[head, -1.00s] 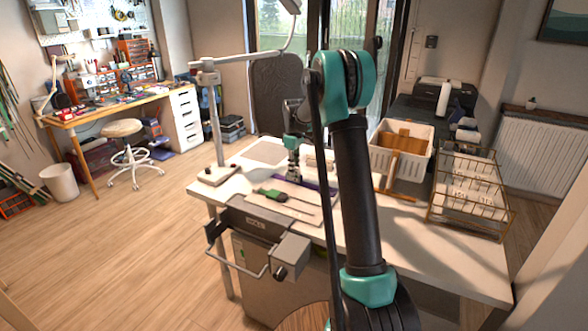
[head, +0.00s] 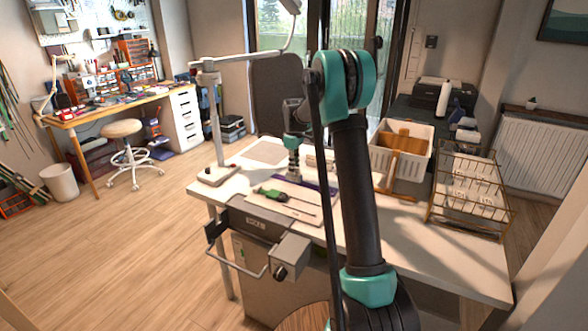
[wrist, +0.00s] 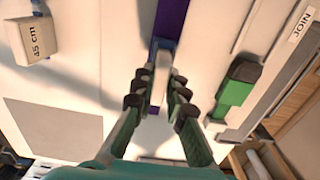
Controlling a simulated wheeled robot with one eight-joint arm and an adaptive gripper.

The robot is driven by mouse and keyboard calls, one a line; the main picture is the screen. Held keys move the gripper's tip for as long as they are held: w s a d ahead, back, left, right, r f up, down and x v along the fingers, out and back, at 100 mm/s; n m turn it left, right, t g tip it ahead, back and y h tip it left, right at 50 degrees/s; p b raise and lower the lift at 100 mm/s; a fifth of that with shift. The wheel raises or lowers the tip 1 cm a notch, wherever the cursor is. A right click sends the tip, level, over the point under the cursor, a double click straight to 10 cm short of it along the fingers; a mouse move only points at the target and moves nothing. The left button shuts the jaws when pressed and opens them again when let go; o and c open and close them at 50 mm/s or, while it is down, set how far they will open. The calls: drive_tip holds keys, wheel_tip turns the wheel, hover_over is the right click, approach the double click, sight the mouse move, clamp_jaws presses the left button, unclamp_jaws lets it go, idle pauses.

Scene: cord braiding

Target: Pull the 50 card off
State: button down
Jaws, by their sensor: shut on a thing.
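My gripper (wrist: 160,82) is shut on a narrow pale piece (wrist: 161,66), seen almost edge-on between the fingertips in the wrist view. No number is readable on it, so I cannot tell if it is the 50 card. A purple strip (wrist: 171,18) runs under it and shows beyond the fingers on both sides. In the head view my gripper (head: 293,170) points down over the white bench, by the purple strip (head: 320,188). My arm hides part of the bench there.
A block marked 45 cm (wrist: 33,42) stands to the left in the wrist view. A green-handled tool (wrist: 237,92) lies to the right, near a JOIN label (wrist: 301,27). A white crate (head: 412,164) and wire rack (head: 468,200) stand right of my arm.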

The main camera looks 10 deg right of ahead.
drive_tip(key=shift+r, duration=2.95)
